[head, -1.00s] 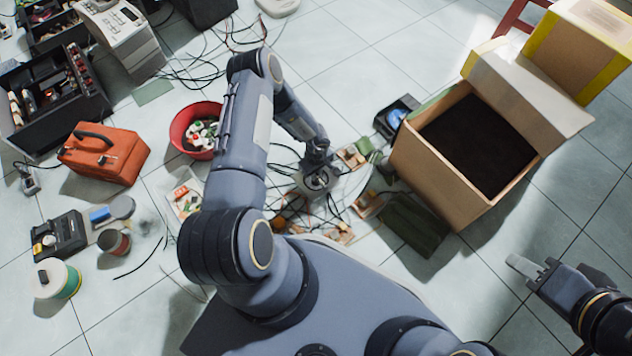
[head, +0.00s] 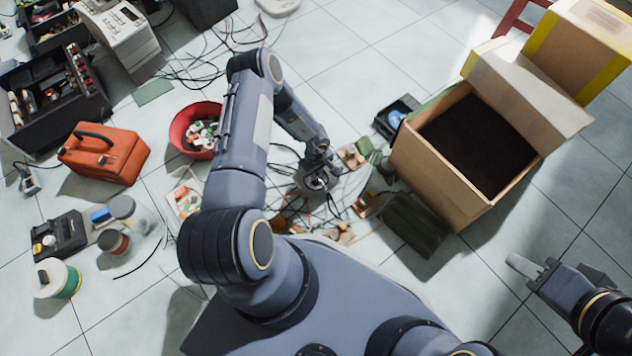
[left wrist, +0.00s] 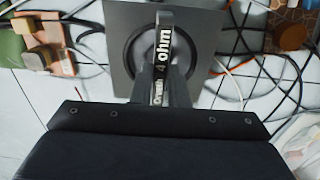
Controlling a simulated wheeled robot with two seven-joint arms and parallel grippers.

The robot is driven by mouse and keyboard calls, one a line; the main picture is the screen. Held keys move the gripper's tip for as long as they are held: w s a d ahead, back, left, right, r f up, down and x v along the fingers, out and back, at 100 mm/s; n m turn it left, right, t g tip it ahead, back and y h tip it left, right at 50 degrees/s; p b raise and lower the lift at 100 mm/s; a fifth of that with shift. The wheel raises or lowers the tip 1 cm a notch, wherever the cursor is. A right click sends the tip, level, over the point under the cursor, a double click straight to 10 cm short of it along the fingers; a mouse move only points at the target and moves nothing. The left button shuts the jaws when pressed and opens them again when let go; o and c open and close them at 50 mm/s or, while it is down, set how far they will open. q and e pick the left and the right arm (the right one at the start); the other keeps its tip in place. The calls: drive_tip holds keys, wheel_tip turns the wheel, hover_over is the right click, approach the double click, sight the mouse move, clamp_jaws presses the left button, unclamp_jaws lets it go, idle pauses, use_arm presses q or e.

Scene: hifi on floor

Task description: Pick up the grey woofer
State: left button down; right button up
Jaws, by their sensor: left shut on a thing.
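The grey woofer (head: 314,183) is at the end of my left arm in the head view, above a floor area with cables and small parts. In the left wrist view the woofer (left wrist: 118,45) is a grey square plate with a dark round ring. Writing with "4 ohm" shows on a dark strip in front of it. My left gripper (head: 320,168) is shut on the woofer. The wrist's dark housing hides the lower part of the left wrist view. My right gripper (head: 530,268) is at the right edge, empty and away from the woofer; its finger gap is unclear.
An open cardboard box (head: 440,178) stands right of the woofer, with a dark green object (head: 413,225) before it. A red bowl (head: 193,130) and an orange case (head: 104,153) stand left. Cables and small blocks surround the woofer. Bare tiles lie at the lower right.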

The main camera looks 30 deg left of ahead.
use_arm(q)
drive_tip(key=shift+w+r, duration=0.1)
drive_tip(key=shift+r+p, duration=0.45)
drive_tip(key=shift+p, duration=0.15)
drive_tip(key=r, duration=0.1)
drive_tip(key=r+p, duration=0.2)
drive_tip(key=r, duration=0.1)
drive_tip(key=shift+s+a, duration=0.2)
drive_tip(key=shift+s, duration=0.1)
drive_tip(key=s+a+r+p, duration=0.1)
drive_tip(key=s+a+r, duration=0.2)
drive_tip(key=s, duration=0.3)
drive_tip(key=s+a+r+p, duration=0.2)
drive_tip(key=s+a+r, duration=0.1)
drive_tip(key=s+r, duration=0.2)
drive_tip(key=shift+s+r+p, duration=0.2)
drive_tip(key=shift+s+p, duration=0.1)
drive_tip(key=shift+s, duration=0.15)
drive_tip(key=shift+w, duration=0.1)
